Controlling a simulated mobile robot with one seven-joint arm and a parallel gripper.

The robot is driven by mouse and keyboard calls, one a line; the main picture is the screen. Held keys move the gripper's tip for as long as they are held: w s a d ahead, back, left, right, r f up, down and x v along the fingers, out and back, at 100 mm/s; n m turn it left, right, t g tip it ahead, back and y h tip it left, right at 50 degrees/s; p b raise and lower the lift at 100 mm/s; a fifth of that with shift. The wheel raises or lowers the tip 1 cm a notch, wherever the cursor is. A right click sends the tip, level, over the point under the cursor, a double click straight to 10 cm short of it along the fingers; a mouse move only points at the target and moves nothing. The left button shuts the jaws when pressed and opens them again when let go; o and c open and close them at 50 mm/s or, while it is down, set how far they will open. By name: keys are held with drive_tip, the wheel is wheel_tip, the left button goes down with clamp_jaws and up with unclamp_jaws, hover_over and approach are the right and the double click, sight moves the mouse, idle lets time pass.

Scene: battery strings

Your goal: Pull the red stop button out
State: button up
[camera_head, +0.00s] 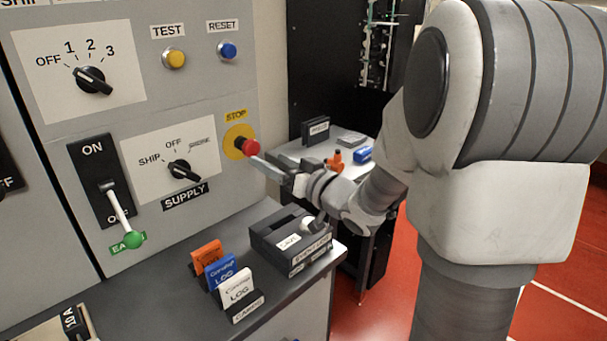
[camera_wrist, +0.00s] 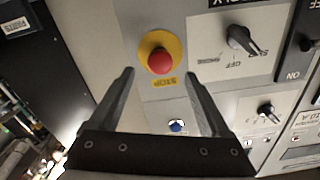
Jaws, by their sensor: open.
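The red stop button (camera_head: 250,147) sits on a round yellow plate (camera_head: 236,138) on the grey panel, under a yellow STOP label (camera_head: 236,115). In the wrist view the red button (camera_wrist: 160,61) shows on its yellow plate between and just beyond the fingertips. My gripper (camera_head: 270,169) is in front of the button, slightly below and to its right in the head view. In the wrist view my gripper (camera_wrist: 159,78) has its two dark fingers spread wide, with nothing between them. Whether a fingertip touches the button cannot be told.
The panel also carries a blue RESET button (camera_head: 227,50), a yellow TEST button (camera_head: 174,58), a SUPPLY knob (camera_head: 179,170) and a green-tipped lever (camera_head: 120,215). Below my gripper, a dark box (camera_head: 290,242) and several upright cards (camera_head: 221,272) stand on the counter.

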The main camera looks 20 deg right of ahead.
drive_tip(key=p+v, duration=0.1)
drive_tip(key=v, duration=0.8)
drive_tip(key=shift+s, duration=0.3)
drive_tip(key=shift+d, duration=0.1)
